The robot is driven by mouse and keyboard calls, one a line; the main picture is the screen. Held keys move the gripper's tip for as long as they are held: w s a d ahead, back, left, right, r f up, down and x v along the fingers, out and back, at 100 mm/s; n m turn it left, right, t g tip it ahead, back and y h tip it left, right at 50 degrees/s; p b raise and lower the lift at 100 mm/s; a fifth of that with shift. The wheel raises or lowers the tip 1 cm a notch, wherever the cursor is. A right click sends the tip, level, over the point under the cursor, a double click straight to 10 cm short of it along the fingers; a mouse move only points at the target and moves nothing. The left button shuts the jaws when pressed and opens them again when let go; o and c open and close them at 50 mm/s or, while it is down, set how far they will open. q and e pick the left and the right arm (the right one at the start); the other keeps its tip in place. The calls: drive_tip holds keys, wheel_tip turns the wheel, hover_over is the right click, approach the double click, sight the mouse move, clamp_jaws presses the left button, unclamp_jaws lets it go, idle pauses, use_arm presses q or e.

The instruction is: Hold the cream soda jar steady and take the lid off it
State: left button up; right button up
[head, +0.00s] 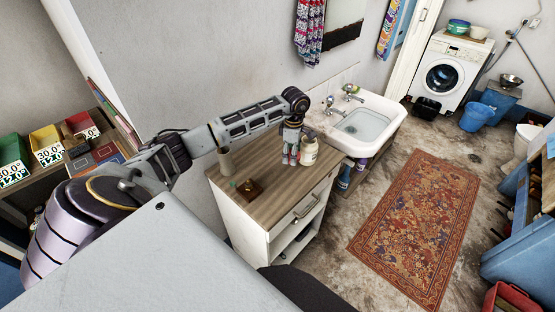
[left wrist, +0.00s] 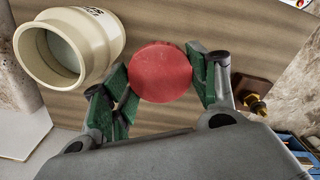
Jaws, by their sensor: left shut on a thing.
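The cream soda jar (head: 308,152) stands upright on the wooden top of the cabinet, near its sink end. In the left wrist view the cream jar (left wrist: 108,38) shows an open, uncovered mouth and part of a dark label. My left gripper (head: 290,158) is beside the jar, pointing down. In the left wrist view its green-padded fingers (left wrist: 160,85) are shut on a round red lid (left wrist: 160,70), apart from the jar's mouth. I cannot tell whether the lid touches the top. My right gripper is in neither view.
The sink (head: 365,125) is just beyond. The middle of the top is clear.

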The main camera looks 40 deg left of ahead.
use_arm(q)
drive_tip(key=n, duration=0.2)
drive_tip(key=a+n, duration=0.1)
drive_tip(key=n, duration=0.1)
drive_tip(key=shift+a+r, duration=0.1)
drive_tip(key=shift+r, duration=0.15)
drive_tip(key=n, duration=0.2)
drive_tip(key=a+n, duration=0.1)
drive_tip(key=n, duration=0.1)
drive_tip(key=shift+r, duration=0.25)
drive_tip(key=n, duration=0.3)
drive_tip(key=shift+w+a+r, duration=0.1)
drive_tip(key=shift+a+r, duration=0.05)
drive_tip(key=shift+a, duration=0.1)
drive_tip(key=n, duration=0.4)
drive_tip(key=shift+a+r, duration=0.2)
drive_tip(key=shift+a, duration=0.1)
drive_tip(key=shift+a+r+n, duration=0.1)
drive_tip(key=shift+a+n, duration=0.1)
drive_tip(key=shift+n, duration=2.35)
drive_tip(key=shift+a+r+n, duration=0.1)
drive_tip(key=shift+a+n, duration=0.05)
drive_tip(key=shift+n, duration=2.35)
drive_tip(key=shift+a+r+n, duration=0.1)
drive_tip(key=shift+a+n, duration=0.1)
drive_tip(key=shift+n, duration=2.35)
drive_tip(key=shift+d+f, duration=0.1)
